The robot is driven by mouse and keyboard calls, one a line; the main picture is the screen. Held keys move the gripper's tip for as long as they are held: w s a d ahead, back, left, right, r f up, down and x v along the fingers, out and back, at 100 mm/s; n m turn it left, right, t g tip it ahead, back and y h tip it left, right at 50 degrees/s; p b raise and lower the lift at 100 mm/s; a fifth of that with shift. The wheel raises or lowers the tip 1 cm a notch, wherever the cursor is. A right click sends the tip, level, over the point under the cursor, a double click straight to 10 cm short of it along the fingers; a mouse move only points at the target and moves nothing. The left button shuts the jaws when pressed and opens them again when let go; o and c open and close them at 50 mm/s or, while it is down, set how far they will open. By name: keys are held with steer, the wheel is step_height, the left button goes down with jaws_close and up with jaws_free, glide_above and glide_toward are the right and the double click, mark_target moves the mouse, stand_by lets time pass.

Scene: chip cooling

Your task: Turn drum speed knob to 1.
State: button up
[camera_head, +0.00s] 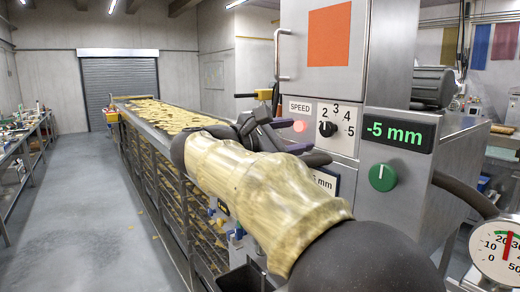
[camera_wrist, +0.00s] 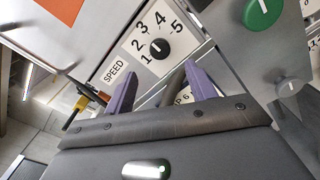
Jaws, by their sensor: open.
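The drum speed knob is a small black dial (camera_head: 327,129) on a white plate marked SPEED, with numbers 2 to 5 visible around it in the head view. The knob also shows in the wrist view (camera_wrist: 160,48), where 1 to 5 can be read. Its pale pointer mark is too small to read surely. My gripper (camera_wrist: 160,72) is open, its two purple fingers apart and pointing toward the plate. The knob appears just beyond the fingertips, and no contact shows. In the head view my gripper (camera_head: 300,143) is left of the knob, partly hidden by my arm.
A green knob (camera_head: 383,177) sits below a "-5 mm" display (camera_head: 399,130), right of the speed plate. An orange panel (camera_head: 330,35) is above. A round gauge (camera_head: 497,250) stands at lower right. A chip-covered conveyor (camera_head: 150,112) runs back left.

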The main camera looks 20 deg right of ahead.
steer(key=b+v, duration=0.1)
steer(key=v, duration=0.7)
steer(key=shift+s, duration=0.1)
steer(key=d+f+g+y, duration=0.3)
steer(key=f+y, duration=0.6)
steer(key=f, duration=1.7)
steer(key=s+f+m+y, duration=0.2)
steer(key=s+f+m, duration=0.2)
steer(key=f, duration=0.3)
steer(key=s+a+f+m+y, duration=0.1)
steer(key=s+f+m+y, duration=0.2)
steer(key=f+m, duration=0.3)
steer(key=s+a+f+m+y, duration=0.1)
steer(key=s+f+m+y, duration=0.2)
steer(key=s+f+m, duration=0.2)
step_height(320, 180, down, 3)
steer(key=shift+s+f+g, duration=0.1)
steer(key=shift+s+g, duration=0.2)
steer(key=shift+s, duration=0.05)
